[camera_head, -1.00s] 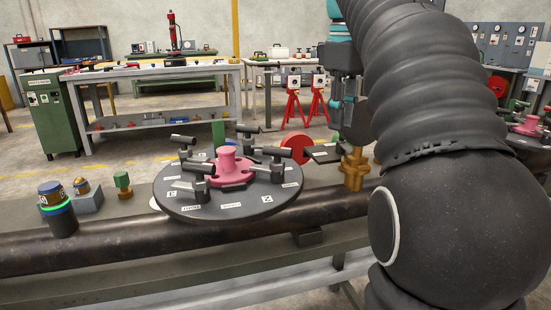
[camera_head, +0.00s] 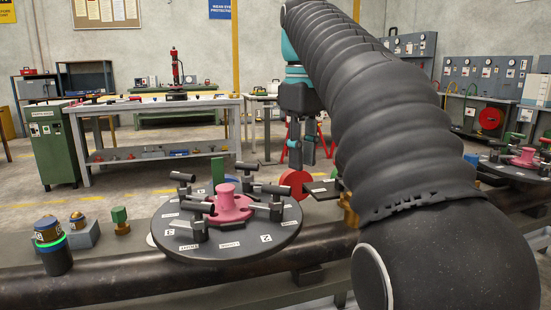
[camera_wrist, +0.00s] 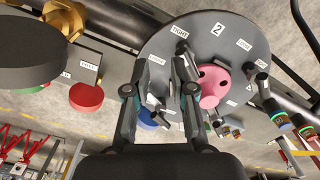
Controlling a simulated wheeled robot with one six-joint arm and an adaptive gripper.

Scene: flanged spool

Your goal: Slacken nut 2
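A dark round plate (camera_head: 225,247) carries a pink flanged spool (camera_head: 230,203) at its centre, ringed by several dark nuts with bar handles. The label 2 (camera_wrist: 218,29) lies on the plate, with TIGHT and LOOSE labels on either side. In the head view, a dark bar-handled nut (camera_head: 272,207) stands nearest that label, at the spool's front right. I cannot tell its handle's exact setting. My gripper (camera_head: 301,155) hangs above and behind the plate's right side. In the wrist view my gripper (camera_wrist: 157,78) shows two spread fingers with nothing held; the right one hides part of the plate.
A dark pipe (camera_head: 130,285) runs along the bench front. A red disc (camera_head: 294,183) and a brass fitting (camera_head: 349,210) stand right of the plate. A green-topped brass part (camera_head: 120,220) and a dark cylinder with a green ring (camera_head: 56,255) stand left.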

